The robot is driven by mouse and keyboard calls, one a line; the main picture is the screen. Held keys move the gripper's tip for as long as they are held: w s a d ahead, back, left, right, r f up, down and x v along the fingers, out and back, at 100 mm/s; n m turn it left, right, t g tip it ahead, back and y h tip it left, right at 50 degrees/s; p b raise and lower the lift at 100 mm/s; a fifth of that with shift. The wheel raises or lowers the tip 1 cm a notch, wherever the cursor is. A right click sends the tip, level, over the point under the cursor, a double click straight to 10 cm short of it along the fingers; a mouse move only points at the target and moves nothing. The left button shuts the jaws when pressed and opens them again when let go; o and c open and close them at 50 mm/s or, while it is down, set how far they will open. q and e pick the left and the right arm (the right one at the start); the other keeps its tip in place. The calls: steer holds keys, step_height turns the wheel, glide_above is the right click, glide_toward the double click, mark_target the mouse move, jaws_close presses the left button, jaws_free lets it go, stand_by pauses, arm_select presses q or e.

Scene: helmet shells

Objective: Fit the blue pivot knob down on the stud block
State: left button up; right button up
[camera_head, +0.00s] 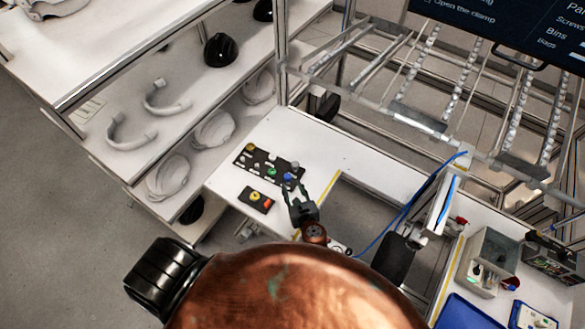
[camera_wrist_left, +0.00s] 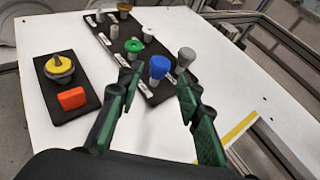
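The blue pivot knob (camera_wrist_left: 159,67) stands upright at the near end of a long black board (camera_wrist_left: 122,62); it also shows in the head view (camera_head: 288,177). My left gripper (camera_wrist_left: 159,82) is open, its green-padded fingers on either side of the blue knob in the wrist view, with no clear contact. In the head view my left gripper (camera_head: 294,190) is just on the near side of the knob. A smaller black block (camera_wrist_left: 75,120), perhaps the stud block, carries a yellow knob (camera_wrist_left: 59,66) and an orange-red piece (camera_wrist_left: 72,98). No bare stud is clear. My right gripper is not in view.
The white tabletop (camera_head: 318,150) is clear around both blocks. A yellow-edged opening (camera_head: 375,210) lies right. Shelves with helmet shells (camera_head: 168,176) stand left.

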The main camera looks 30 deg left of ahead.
mark_target(288, 178)
arm_select(q)
steer(key=shift+w+a+f, duration=0.1)
steer(key=shift+w+f, duration=0.05)
steer(key=shift+w, duration=0.35)
steer(key=shift+w+a+f, duration=0.1)
steer(key=shift+w, duration=0.35)
steer(key=x, duration=0.4)
steer(key=shift+s+a, duration=0.25)
steer(key=shift+s, duration=0.15)
steer(key=x, duration=0.2)
steer(key=shift+w+a+f, duration=0.1)
steer(key=shift+a+f, duration=0.1)
steer(key=shift+f, duration=0.05)
steer(key=c, duration=0.8)
steer(key=shift+o, duration=0.2)
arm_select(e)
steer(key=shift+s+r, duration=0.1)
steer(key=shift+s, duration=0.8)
arm_select(q)
steer(key=shift+r, duration=0.15)
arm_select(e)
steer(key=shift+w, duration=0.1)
